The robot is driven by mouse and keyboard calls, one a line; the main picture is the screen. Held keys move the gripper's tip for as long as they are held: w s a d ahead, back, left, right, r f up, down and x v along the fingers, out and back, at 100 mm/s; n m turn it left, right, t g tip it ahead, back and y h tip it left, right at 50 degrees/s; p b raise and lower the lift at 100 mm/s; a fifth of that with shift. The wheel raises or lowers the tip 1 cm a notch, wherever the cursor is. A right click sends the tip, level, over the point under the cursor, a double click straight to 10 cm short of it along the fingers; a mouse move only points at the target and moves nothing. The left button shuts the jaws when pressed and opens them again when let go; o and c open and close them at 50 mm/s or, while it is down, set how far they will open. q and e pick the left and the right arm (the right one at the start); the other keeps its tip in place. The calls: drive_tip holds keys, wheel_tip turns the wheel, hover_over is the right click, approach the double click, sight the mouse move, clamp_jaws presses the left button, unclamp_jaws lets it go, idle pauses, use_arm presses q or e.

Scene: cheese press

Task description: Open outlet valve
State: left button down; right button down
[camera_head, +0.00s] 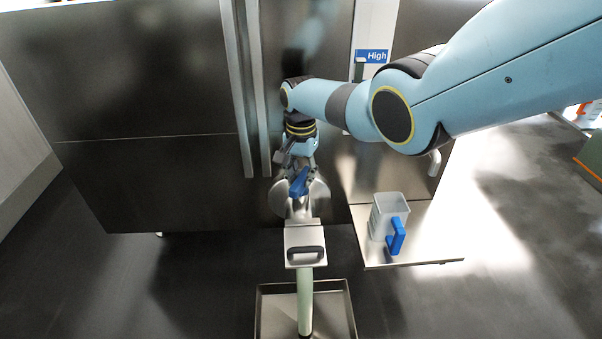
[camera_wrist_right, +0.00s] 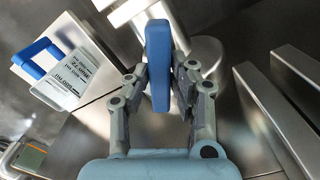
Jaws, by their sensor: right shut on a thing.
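The outlet valve's blue handle (camera_head: 299,184) sits at the steel outlet fitting (camera_head: 284,206) low on the front of the large steel vat. My right gripper (camera_head: 297,172) reaches down to it and is shut on the blue handle. In the right wrist view the handle (camera_wrist_right: 158,50) stands upright between the two grey fingers, one on each side. The steel pipe of the fitting (camera_wrist_right: 205,58) shows behind it. The gripper hides part of the valve in the head view. My left gripper is not in view.
Below the valve are a steel box with a dark handle (camera_head: 291,241), a pale green bar and a floor tray (camera_head: 262,318). A clear jug with a blue handle (camera_head: 388,212) stands on a steel shelf (camera_head: 420,248) to the right. Vertical steel rails (camera_head: 238,80) run beside my right arm.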

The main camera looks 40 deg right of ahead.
sight(301, 177)
drive_tip(key=n, duration=0.5)
drive_tip(key=shift+p, duration=0.3)
drive_tip(key=shift+n, duration=0.4)
drive_tip(key=c, duration=1.2)
unclamp_jaws()
drive_tip(key=shift+o, duration=0.2)
wheel_tip(301, 177, up, 12)
